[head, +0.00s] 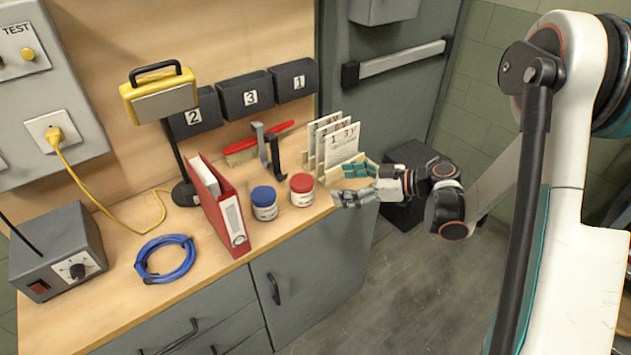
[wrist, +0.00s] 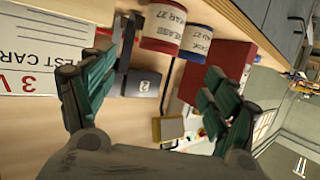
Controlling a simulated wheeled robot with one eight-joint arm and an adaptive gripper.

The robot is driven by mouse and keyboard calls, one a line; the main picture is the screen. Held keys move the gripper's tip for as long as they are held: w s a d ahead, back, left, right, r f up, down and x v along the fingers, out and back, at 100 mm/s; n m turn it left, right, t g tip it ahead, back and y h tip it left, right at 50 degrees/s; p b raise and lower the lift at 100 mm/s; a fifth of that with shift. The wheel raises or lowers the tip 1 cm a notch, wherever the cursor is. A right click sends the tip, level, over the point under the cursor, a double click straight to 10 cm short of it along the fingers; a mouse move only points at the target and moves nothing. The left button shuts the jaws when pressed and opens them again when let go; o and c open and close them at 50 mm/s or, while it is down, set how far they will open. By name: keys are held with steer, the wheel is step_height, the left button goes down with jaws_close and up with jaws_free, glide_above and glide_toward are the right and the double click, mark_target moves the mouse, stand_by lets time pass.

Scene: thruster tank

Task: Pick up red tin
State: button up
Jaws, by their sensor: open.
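The red tin (head: 301,190), a white jar with a red lid, stands upright on the wooden bench beside the blue-lidded tin (head: 264,203). My gripper (head: 350,184) is to the right of the red tin, apart from it, by the bench's right end. Its fingers are spread with nothing between them. In the wrist view the red tin (wrist: 163,28) appears near the top, beyond the gap between the fingers of my gripper (wrist: 158,66). The blue-lidded tin (wrist: 195,40) is just right of it there.
A card holder (head: 339,150) stands just behind my gripper. A black bracket (head: 271,155) and a red-handled brush (head: 243,148) are behind the tins. A red binder (head: 220,205) stands left of the blue-lidded tin. Blue cable (head: 165,258) lies farther left; the front edge there is clear.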

mark_target(302, 189)
steer(key=x, duration=0.2)
steer(key=f+b+x, duration=0.1)
steer(key=x, duration=0.2)
steer(key=b+x, duration=0.1)
steer(key=x, duration=0.2)
steer(key=shift+s+f, duration=0.2)
steer(key=shift+s, duration=0.05)
steer(key=shift+b+x, duration=1.25)
steer(key=shift+x, duration=1.5)
steer(key=shift+w+d, duration=0.15)
steer(key=shift+d, duration=0.05)
steer(key=c, duration=1.3)
